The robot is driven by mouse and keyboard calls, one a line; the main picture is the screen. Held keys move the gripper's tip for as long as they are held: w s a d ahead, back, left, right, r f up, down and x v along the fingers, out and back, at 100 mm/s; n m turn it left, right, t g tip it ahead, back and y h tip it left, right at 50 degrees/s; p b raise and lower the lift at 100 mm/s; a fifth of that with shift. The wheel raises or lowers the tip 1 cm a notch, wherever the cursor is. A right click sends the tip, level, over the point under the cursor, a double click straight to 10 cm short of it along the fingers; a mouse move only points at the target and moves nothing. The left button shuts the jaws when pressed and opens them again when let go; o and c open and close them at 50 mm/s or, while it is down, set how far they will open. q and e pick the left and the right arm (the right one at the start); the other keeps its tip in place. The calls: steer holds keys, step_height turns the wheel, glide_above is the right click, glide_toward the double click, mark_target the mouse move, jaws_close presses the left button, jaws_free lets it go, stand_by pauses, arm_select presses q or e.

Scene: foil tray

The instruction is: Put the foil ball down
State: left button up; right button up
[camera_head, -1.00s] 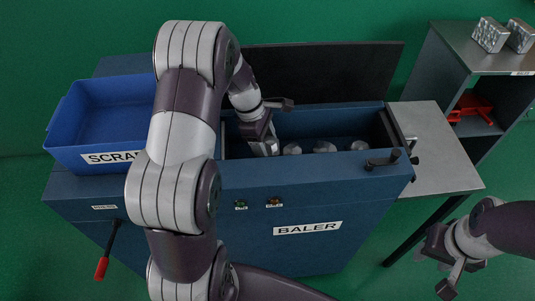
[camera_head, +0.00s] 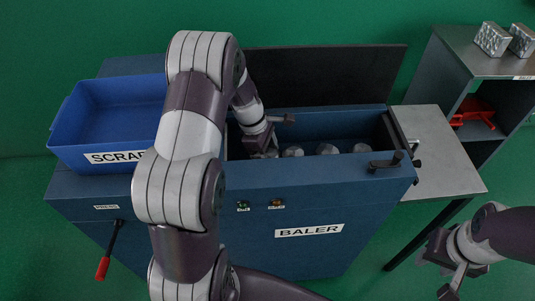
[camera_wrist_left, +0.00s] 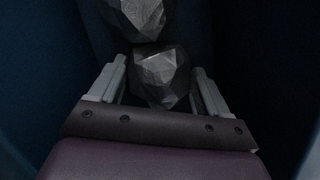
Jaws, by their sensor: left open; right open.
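My left gripper (camera_head: 262,146) reaches down into the open baler chamber, near its left end. In the left wrist view my left gripper (camera_wrist_left: 160,88) is open, with a grey faceted foil ball (camera_wrist_left: 161,76) between its fingers. The ball shows gaps to the fingers at the sides. A second foil ball (camera_wrist_left: 140,14) lies just beyond it. In the head view, foil balls (camera_head: 292,152), (camera_head: 327,149) and (camera_head: 361,148) sit in a row right of the gripper. The held-place ball is mostly hidden there. My right gripper (camera_head: 447,268) is open and empty at lower right.
The baler (camera_head: 330,262) has its dark lid (camera_head: 325,72) raised behind the chamber. A blue scrap bin (camera_head: 70,135) stands on its left. A grey side table (camera_head: 445,165) and a shelf with metal bales (camera_head: 492,40) are at right.

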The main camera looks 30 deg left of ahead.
arm_select(q)
steer(key=p+v, duration=0.1)
steer(key=v, duration=1)
steer(key=shift+r+p, duration=0.35)
steer(key=shift+r, duration=0.05)
steer(key=shift+a, duration=0.15)
